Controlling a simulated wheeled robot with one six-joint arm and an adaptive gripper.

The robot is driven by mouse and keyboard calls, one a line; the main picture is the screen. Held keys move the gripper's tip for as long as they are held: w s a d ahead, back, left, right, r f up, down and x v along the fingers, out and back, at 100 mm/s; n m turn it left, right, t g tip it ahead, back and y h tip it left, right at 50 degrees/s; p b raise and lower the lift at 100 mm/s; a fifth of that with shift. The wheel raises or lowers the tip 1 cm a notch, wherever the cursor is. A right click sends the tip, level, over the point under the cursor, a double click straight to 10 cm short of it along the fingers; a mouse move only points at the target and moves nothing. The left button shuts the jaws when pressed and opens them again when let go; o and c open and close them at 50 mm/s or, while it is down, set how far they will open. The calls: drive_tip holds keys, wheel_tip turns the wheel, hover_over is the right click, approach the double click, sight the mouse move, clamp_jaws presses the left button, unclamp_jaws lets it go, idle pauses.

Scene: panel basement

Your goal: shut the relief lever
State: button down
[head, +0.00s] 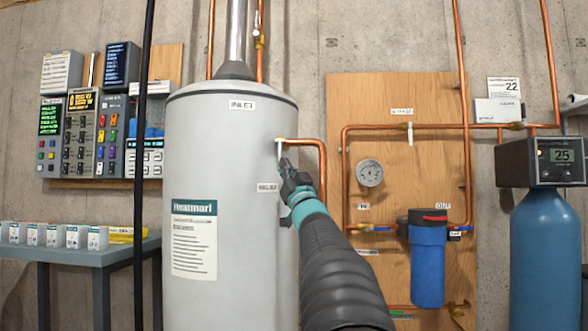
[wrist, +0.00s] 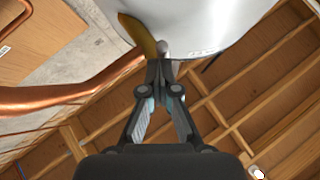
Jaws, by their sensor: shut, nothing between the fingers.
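The grey water heater tank (head: 230,130) stands left of centre. On its upper right side a brass relief valve (head: 282,140) joins a copper pipe, and a small pale relief lever (head: 279,148) points down from it. My gripper (head: 284,163) is shut just below the lever, with nothing held. In the wrist view my closed fingertips (wrist: 160,66) are at or very near the pale lever end (wrist: 163,48), beside the brass valve (wrist: 139,34). I cannot tell whether they touch. My fingers partly hide the lever's lower end.
The relief copper pipe (head: 322,165) bends down close right of my gripper. A plywood board (head: 395,100) with a gauge (head: 369,173) and a blue filter (head: 428,265) is further right. A black vertical pole (head: 142,150) and a grey table (head: 85,249) are left.

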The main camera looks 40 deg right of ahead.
drive_tip(key=shift+a, duration=0.15)
drive_tip(key=s+r+b+v, duration=0.1)
drive_tip(key=b+v, duration=0.2)
drive_tip(key=v, duration=1)
drive_tip(key=shift+s+r+b, duration=0.25)
drive_tip(key=shift+r+b, duration=0.05)
drive_tip(key=shift+r, duration=0.05)
